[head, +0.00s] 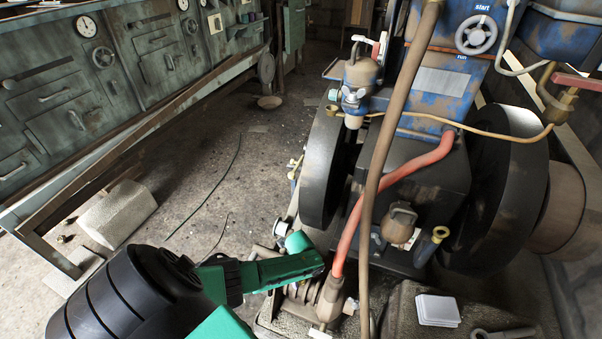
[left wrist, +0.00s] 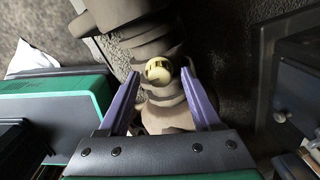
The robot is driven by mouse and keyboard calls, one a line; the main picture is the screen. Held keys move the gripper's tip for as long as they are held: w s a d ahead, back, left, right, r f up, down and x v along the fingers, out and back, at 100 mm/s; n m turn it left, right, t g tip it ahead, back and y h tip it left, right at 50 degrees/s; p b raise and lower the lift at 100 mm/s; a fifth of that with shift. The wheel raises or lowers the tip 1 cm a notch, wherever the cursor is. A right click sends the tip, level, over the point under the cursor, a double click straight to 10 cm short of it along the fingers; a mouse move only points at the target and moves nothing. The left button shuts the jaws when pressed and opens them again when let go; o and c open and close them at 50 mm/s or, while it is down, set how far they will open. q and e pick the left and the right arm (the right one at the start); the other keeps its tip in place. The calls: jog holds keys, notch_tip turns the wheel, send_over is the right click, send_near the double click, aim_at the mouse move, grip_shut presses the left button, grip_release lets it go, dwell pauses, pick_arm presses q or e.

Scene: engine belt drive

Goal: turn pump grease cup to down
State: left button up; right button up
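In the left wrist view, a small round yellowish cap with a dark slotted face, which looks like the pump grease cup (left wrist: 158,70), sits on a tan, ribbed pump body (left wrist: 165,112). My left gripper (left wrist: 160,76) is open. Its two purple fingers stand on either side of the cap, with visible gaps, so they look apart from it. In the head view, my green left gripper (head: 305,264) is over the pump (head: 328,296) at the foot of the engine. The cup cannot be made out there. My right gripper is in neither view.
A red hose (head: 393,183) and a brown pipe (head: 384,140) rise close to the right of my left gripper. The engine flywheel (head: 322,160) stands behind. A white block (head: 437,310) lies to the right.

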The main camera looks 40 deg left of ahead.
pick_arm(q)
notch_tip(320, 180, up, 14)
jog(key=p, duration=0.6)
jog(key=shift+s+r+p, duration=0.25)
jog(key=shift+p, duration=0.1)
